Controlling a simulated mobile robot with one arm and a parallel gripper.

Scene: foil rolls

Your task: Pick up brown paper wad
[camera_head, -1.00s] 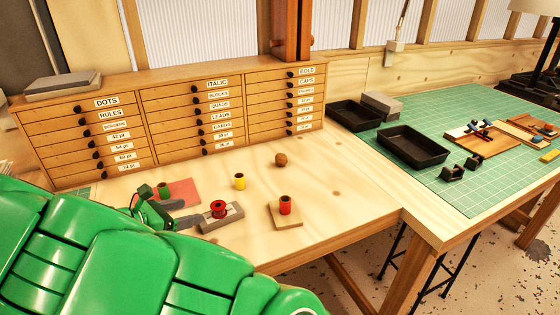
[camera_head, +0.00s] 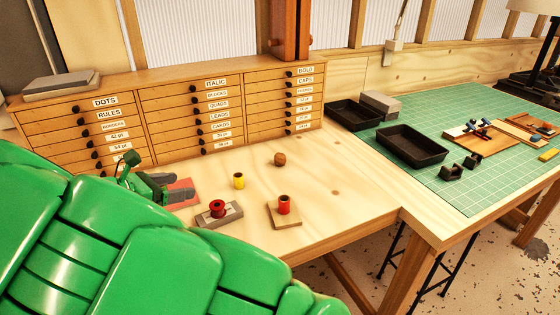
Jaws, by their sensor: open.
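The brown paper wad (camera_head: 280,159) is a small round brown lump on the bare wooden table top, in front of the drawer cabinet. My gripper (camera_head: 172,188) is at the left, with its grey fingers apart and nothing seen between them. It hangs over or near the pink-red sheet, well to the left of the wad. My green arm fills the lower left and hides the table's left part.
A yellow roll (camera_head: 239,181) stands between my gripper and the wad. A red roll (camera_head: 218,209) sits on a grey block, another red roll (camera_head: 284,204) on a wooden block. The drawer cabinet (camera_head: 190,115) closes off the back. Table right of the wad is clear.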

